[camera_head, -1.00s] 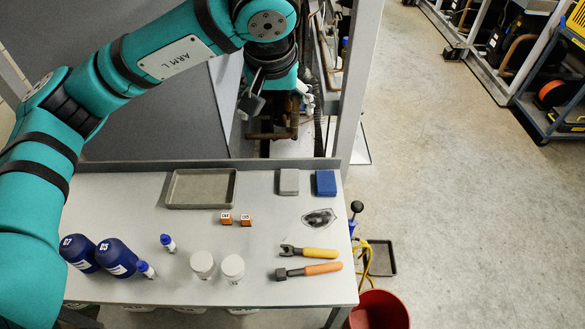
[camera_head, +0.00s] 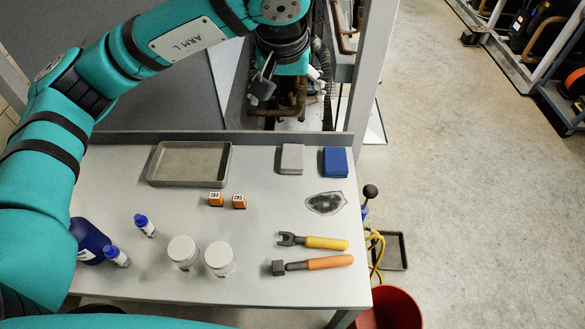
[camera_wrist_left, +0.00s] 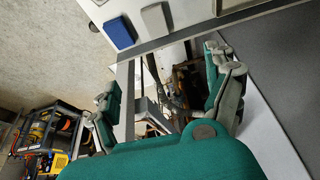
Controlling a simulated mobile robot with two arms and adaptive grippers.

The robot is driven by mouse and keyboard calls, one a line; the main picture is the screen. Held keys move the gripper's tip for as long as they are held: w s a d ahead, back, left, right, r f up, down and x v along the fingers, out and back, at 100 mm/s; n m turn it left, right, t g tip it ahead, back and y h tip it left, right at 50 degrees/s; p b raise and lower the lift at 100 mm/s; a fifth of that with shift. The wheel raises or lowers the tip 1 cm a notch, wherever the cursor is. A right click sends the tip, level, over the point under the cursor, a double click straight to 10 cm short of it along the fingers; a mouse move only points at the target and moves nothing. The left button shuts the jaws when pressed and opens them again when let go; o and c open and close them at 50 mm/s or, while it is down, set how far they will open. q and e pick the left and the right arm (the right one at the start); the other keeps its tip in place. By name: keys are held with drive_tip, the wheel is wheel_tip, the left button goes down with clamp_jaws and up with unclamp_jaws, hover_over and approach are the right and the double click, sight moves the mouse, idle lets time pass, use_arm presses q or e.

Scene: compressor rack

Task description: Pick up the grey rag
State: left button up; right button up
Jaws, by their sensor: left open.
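The grey rag (camera_head: 290,159) is a flat folded square at the back right of the table, left of a blue folded one (camera_head: 333,161). It also shows at the top of the left wrist view (camera_wrist_left: 155,20). My left gripper (camera_head: 262,86) hangs beyond the table's back edge, near the rack opening, up and left of the rag in the head view. Its fingers stand wide apart and empty in the left wrist view (camera_wrist_left: 166,100). It is clear of the rag. My right gripper does not show.
A rack post (camera_head: 372,70) rises behind the table. A red bucket (camera_head: 392,309) stands at its front right.

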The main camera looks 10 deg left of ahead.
use_arm(q)
wheel_tip(320, 180, down, 9)
drive_tip(key=b, duration=0.7)
hover_over(292, 157)
drive_tip(key=s, duration=0.3)
wheel_tip(292, 157, down, 12)
drive_tip(key=shift+w+d+r+p, duration=0.15)
drive_tip(key=shift+r+p, duration=0.1)
drive_tip(key=shift+p, duration=0.2)
drive_tip(key=x, duration=0.2)
drive_tip(key=p+x, duration=0.1)
drive_tip(key=x, duration=0.1)
drive_tip(key=shift+w+f, duration=0.15)
drive_tip(key=shift+w, duration=0.25)
drive_tip(key=shift+w+f, duration=0.25)
drive_tip(key=shift+f, duration=0.2)
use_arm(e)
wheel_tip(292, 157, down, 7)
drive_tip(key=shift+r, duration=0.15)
use_arm(q)
drive_tip(key=shift+f+b, duration=0.25)
drive_tip(key=shift+b, duration=0.1)
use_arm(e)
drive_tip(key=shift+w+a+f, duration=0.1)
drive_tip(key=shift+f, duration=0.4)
